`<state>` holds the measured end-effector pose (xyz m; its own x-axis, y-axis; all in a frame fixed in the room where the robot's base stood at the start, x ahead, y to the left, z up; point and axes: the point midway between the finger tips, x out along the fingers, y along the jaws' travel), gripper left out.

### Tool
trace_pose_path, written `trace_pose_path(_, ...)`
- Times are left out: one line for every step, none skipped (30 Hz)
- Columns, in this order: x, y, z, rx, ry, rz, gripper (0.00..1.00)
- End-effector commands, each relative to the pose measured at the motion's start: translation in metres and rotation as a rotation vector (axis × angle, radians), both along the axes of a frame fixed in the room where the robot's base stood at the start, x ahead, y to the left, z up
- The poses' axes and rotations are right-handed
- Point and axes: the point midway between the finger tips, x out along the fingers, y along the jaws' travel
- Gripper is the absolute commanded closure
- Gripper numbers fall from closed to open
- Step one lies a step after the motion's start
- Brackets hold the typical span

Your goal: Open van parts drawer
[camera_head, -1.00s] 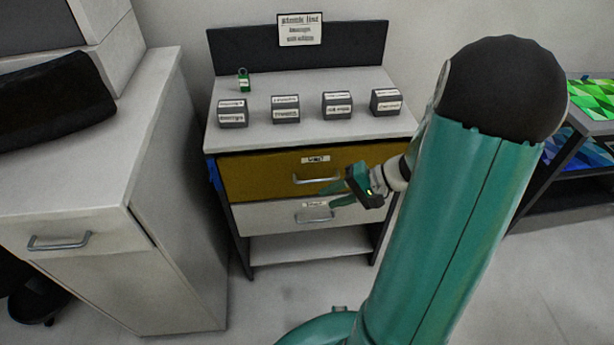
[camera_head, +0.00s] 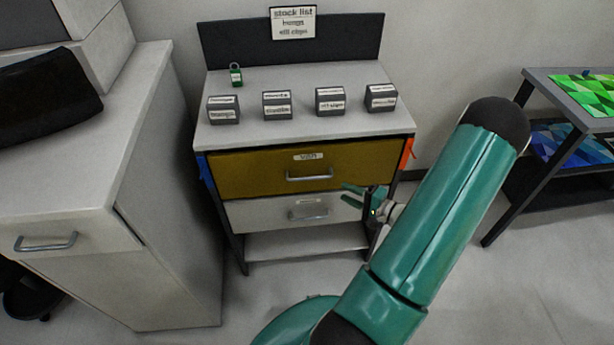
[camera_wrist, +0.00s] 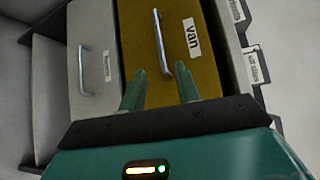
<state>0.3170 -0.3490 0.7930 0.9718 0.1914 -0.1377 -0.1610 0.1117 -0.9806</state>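The van drawer (camera_head: 262,175) is the ochre upper drawer of the cabinet. It is shut and carries a "van" label and a metal bar handle (camera_head: 309,177). In the wrist view, the drawer (camera_wrist: 190,75) stands ahead, and its handle (camera_wrist: 160,38) points down the picture toward the gap between my fingers. My gripper (camera_head: 345,194) is open and empty, right of and slightly below the handle in the head view. In the wrist view, the gripper's fingertips (camera_wrist: 160,68) are spread either side of the handle's near end; contact cannot be told.
A white lower drawer (camera_head: 255,215) with its own handle is shut below. A white cabinet (camera_head: 95,180) stands left, a dark-framed table (camera_head: 545,85) right. Floor at right is clear.

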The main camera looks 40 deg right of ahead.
Motion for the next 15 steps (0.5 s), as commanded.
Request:
trace_pose_path(0.002, 0.000, 0.000, 0.000, -0.001, -0.001, 0.68)
trace_pose_path(0.004, 0.001, -0.001, 0.000, -0.001, -0.002, 0.68)
trace_pose_path(0.008, 0.002, -0.001, 0.000, 0.000, -0.002, 0.68)
trace_pose_path(0.012, 0.002, -0.002, 0.000, 0.000, -0.001, 0.68)
trace_pose_path(0.016, 0.003, -0.002, 0.000, 0.000, -0.001, 0.68)
trace_pose_path(0.023, 0.005, -0.003, 0.001, -0.001, -0.001, 0.68)
trace_pose_path(0.028, 0.006, -0.004, 0.001, -0.001, -0.001, 0.68)
trace_pose_path(0.034, 0.007, -0.005, 0.001, 0.000, -0.001, 0.68)
trace_pose_path(0.042, 0.009, -0.006, 0.000, 0.000, -0.001, 0.68)
trace_pose_path(0.048, 0.010, -0.007, 0.000, 0.000, 0.000, 0.68)
trace_pose_path(0.054, 0.011, -0.008, 0.000, 0.000, -0.001, 0.68)
trace_pose_path(0.062, 0.012, -0.009, 0.000, 0.000, -0.001, 0.68)
trace_pose_path(0.068, 0.013, -0.010, 0.000, 0.000, 0.000, 0.68)
trace_pose_path(0.074, 0.015, -0.011, 0.001, 0.000, 0.000, 0.68)
trace_pose_path(0.082, 0.017, -0.012, 0.001, 0.000, 0.001, 0.68)
